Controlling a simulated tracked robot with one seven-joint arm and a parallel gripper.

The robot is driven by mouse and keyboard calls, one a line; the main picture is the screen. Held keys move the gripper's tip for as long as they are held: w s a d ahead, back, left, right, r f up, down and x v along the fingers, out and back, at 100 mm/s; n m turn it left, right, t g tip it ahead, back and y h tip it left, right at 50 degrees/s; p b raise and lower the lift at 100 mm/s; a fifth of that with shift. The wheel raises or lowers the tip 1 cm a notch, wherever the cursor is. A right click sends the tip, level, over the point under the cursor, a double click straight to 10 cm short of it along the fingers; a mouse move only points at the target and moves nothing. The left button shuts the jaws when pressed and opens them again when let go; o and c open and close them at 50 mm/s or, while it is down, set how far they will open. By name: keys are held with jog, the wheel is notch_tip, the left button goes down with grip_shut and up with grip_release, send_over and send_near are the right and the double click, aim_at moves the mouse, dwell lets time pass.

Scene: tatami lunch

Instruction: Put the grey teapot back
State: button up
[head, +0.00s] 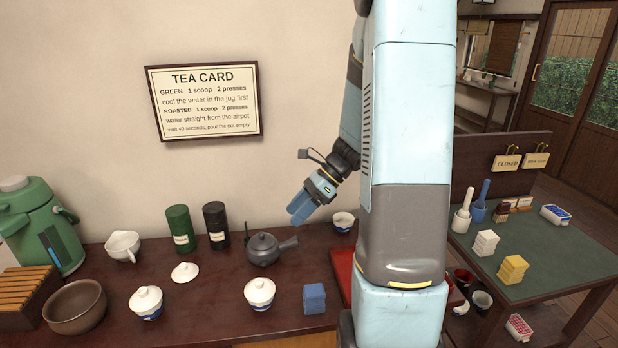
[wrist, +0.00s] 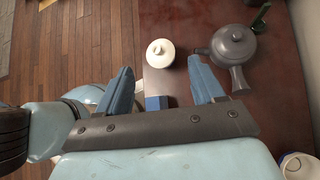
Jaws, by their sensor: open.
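The grey teapot (head: 263,249) stands upright on the dark wooden counter, its side handle pointing right and its lid on. It also shows in the wrist view (wrist: 233,43), upper right, beyond my right finger. My gripper (head: 301,209) is above the counter, up and to the right of the teapot, and apart from it. In the wrist view my gripper (wrist: 162,85) has its two blue fingers spread wide with nothing held between them.
A lidded white cup (head: 259,293) and a blue block (head: 314,298) stand in front of the teapot. Two canisters, green (head: 180,229) and black (head: 216,225), are left of it. A small cup (head: 343,221) is behind right. A red tray (head: 343,272) lies right.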

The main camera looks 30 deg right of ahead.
jog(key=s+a+r+n+t+h, duration=0.2)
jog(key=s+a+r+n+h, duration=0.1)
jog(key=s+r+n, duration=0.5)
jog(key=s+a+r+n+t+h, duration=0.2)
jog(key=s+r+n+h, duration=0.4)
jog(key=n, duration=0.8)
jog(key=s+r+t, duration=0.1)
jog(key=s+r, duration=0.2)
jog(key=r, duration=0.1)
jog(key=shift+a+r, duration=0.35)
jog(key=shift+a, duration=0.05)
